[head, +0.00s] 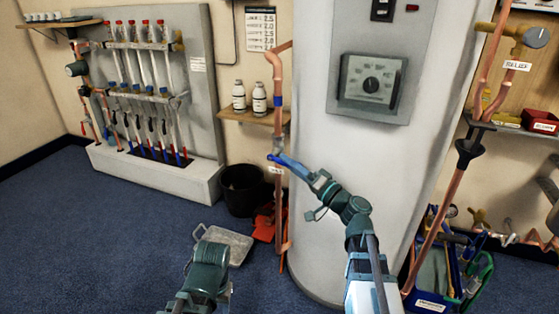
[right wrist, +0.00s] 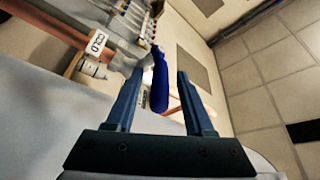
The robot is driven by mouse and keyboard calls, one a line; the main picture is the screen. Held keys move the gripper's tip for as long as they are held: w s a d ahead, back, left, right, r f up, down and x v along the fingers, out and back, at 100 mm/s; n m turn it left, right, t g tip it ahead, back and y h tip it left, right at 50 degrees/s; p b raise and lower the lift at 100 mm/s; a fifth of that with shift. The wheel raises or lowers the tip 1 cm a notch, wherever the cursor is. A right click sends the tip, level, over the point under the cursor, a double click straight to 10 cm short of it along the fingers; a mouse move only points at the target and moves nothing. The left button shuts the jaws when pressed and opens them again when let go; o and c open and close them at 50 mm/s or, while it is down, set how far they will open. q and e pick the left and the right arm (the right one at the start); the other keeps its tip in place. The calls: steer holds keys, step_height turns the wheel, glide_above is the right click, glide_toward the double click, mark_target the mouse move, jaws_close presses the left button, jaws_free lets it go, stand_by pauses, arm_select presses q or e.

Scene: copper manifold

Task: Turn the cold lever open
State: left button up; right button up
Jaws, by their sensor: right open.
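The cold lever is a blue handle (right wrist: 160,82) on a metal valve body (right wrist: 124,64), beside a white COLD tag (right wrist: 97,42) in the right wrist view. In the head view, the valve (head: 278,146) sits on the vertical copper pipe left of the white tank. My right gripper (head: 284,160) reaches the valve from the lower right. In the wrist view its open fingers stand on either side of the handle, with gaps showing. In the head view, the fingers partly cover the lever. A link of my left arm shows at the bottom; its gripper cannot be made out.
The white tank (head: 345,190) stands close right of the pipe (head: 279,105). A shelf (head: 252,118) with two bottles and a black bucket (head: 240,192) are to the left. A grey tray-like object (head: 228,240) lies on the blue floor. A toolbox (head: 432,296) stands right.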

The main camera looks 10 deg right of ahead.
steer(key=shift+w, duration=0.1)
steer(key=shift+a, duration=0.1)
jaws_close()
stand_by(1.3)
